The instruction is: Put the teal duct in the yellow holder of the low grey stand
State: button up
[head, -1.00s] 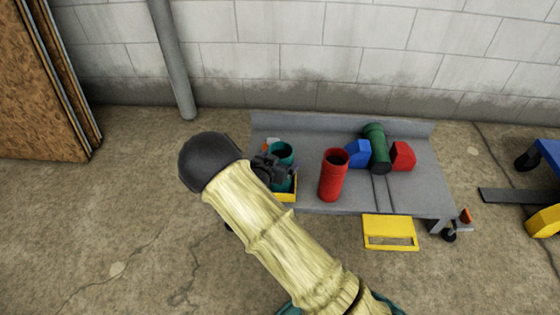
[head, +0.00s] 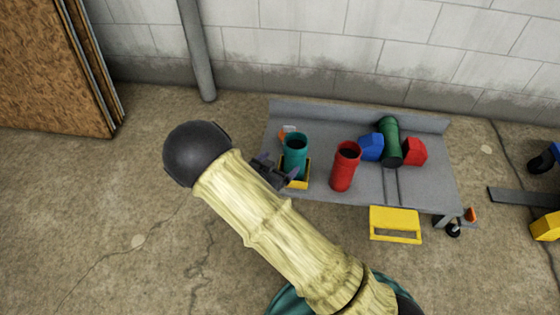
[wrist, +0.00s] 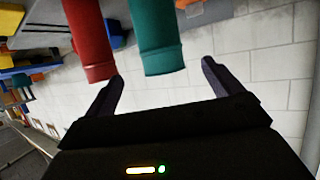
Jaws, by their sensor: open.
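The teal duct (head: 296,152) stands upright at the left end of the low grey stand (head: 432,187). Its foot is in the yellow holder (head: 301,184), whose front wall shows; the inside is hidden. My gripper (head: 285,174) is at the left front of the duct, its fingers dark and small in the head view. In the wrist view my gripper (wrist: 162,71) is open and empty, with the teal duct (wrist: 157,35) between the lines of the fingers and apart from both. The red duct (wrist: 88,40) hangs beside it in that tilted picture.
A red duct (head: 345,168) stands upright right of the teal one. A green duct (head: 391,142) lies between a blue block (head: 371,147) and a red block (head: 415,152). A yellow frame (head: 396,225) sits at the stand's front. A block wall (head: 330,45) is behind; floor is clear at left.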

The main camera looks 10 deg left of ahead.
dwell(0.5)
jog(key=d+r+n+g+y, duration=0.1)
jog(key=d+r+g+y, duration=0.4)
jog(key=d+r, duration=0.35)
jog(key=s+d+r+n+g, duration=0.2)
jog(key=s+d+r, duration=0.2)
jog(key=s+d, duration=0.3)
jog(key=s+d+r+n+g, duration=0.1)
jog(key=s+d+r+g, duration=0.1)
jog(key=s+d+r, duration=0.2)
jog(key=s+d, duration=0.3)
jog(key=s, duration=0.3)
jog(key=shift+r+n+g, duration=0.15)
jog(key=shift+n+g, duration=0.15)
jog(key=shift+n, duration=0.1)
